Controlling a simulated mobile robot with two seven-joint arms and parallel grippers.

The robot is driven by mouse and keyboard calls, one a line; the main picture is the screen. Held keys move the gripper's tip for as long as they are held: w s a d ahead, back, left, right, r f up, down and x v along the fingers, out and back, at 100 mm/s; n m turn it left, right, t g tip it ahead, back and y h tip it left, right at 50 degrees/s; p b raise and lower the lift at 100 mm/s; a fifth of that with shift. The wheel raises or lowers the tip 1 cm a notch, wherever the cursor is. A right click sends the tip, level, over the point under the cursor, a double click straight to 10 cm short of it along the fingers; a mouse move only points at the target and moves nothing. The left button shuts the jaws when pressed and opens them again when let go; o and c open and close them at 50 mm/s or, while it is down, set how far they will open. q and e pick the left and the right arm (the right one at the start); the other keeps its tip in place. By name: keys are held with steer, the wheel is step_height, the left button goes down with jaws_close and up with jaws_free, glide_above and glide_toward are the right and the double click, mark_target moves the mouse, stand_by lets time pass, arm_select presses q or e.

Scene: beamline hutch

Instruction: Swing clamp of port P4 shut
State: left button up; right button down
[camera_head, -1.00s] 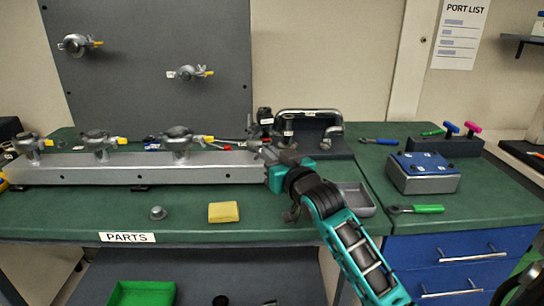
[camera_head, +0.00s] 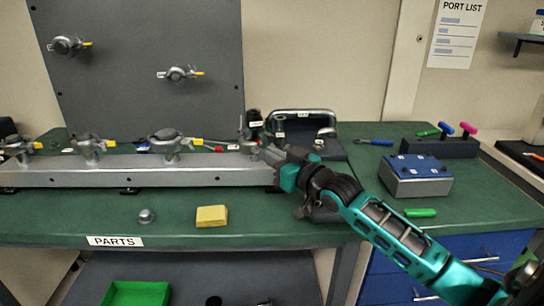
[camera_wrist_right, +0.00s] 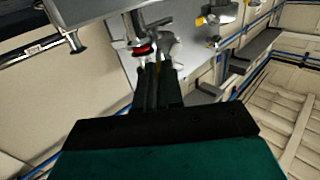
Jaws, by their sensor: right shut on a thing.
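The long silver rail (camera_head: 150,174) on the bench carries several ports with metal clamps. The port at its right end has a metal clamp (camera_head: 250,142), mostly hidden behind my right gripper in the head view; I take it as P4, but its label is unreadable. My right gripper (camera_head: 266,152) reaches in from the right at that end. In the right wrist view its dark fingers (camera_wrist_right: 154,82) are close together, shut on part of the clamp (camera_wrist_right: 163,46), with a red piece by the tips. How far the clamp is swung cannot be told. My left gripper is not in view.
A black handled frame (camera_head: 305,128) stands just behind the gripper. A blue-topped box (camera_head: 415,175) and a dark block with coloured handles (camera_head: 440,147) stand to the right. A yellow sponge (camera_head: 211,216) and a small grey knob (camera_head: 147,216) lie in front of the rail.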

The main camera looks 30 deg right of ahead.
steer(key=c, duration=1.3)
jaws_free()
steer(key=shift+o, duration=0.2)
steer(key=s+d, duration=0.1)
steer(key=s, duration=1.1)
steer(key=shift+s+d, duration=0.4)
steer(key=shift+c, duration=0.2)
